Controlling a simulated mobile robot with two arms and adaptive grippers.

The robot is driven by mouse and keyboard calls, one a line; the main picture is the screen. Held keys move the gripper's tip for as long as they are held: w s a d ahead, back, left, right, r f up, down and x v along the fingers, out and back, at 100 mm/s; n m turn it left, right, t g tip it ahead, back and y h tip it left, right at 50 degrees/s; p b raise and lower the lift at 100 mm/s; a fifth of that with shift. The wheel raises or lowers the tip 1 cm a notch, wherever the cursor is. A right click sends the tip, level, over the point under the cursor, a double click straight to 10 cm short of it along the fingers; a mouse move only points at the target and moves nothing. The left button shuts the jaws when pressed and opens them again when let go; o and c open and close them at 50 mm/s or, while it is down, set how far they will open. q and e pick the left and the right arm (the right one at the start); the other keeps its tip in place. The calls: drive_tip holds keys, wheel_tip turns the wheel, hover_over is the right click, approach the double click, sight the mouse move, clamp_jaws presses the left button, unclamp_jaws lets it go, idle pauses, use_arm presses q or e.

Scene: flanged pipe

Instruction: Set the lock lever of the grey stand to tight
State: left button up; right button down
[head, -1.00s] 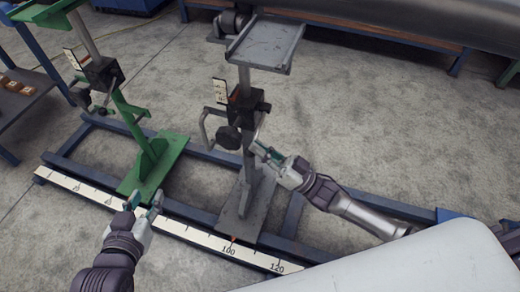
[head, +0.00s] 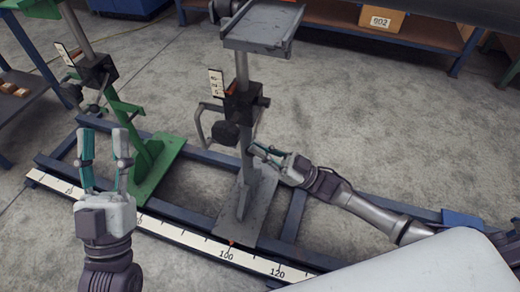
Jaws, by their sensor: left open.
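The lever's exact setting is too small to read. My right gripper (head: 256,150) is low on the right of the post, below the lever; its finger gap is unclear. My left gripper (head: 103,132) is open and empty, fingers up, in front of the green stand.
The green stand (head: 153,172) is on the left. Both stands are on a blue rail frame (head: 295,215) with a white ruler strip (head: 190,235). A white surface (head: 420,268) fills the lower right. A shelf with a cardboard box (head: 382,18) is behind. Bare floor lies between.

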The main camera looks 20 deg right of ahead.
drive_tip(key=shift+f, duration=0.4)
wheel_tip(320, 180, up, 5)
drive_tip(key=p, duration=0.4)
use_arm(q)
wheel_tip(320, 180, down, 14)
drive_tip(key=w+g+y, duration=0.2)
drive_tip(key=g+y, duration=0.1)
drive_tip(key=g, duration=0.6)
drive_tip(key=shift+w+a+r+g, duration=0.15)
drive_tip(key=shift+a+g, duration=0.05)
drive_tip(key=shift+g, duration=0.2)
use_arm(e)
drive_tip(key=v, duration=1)
drive_tip(key=shift+s+d, duration=0.2)
drive_tip(key=shift+s, duration=0.2)
drive_tip(key=shift+a+f, duration=0.1)
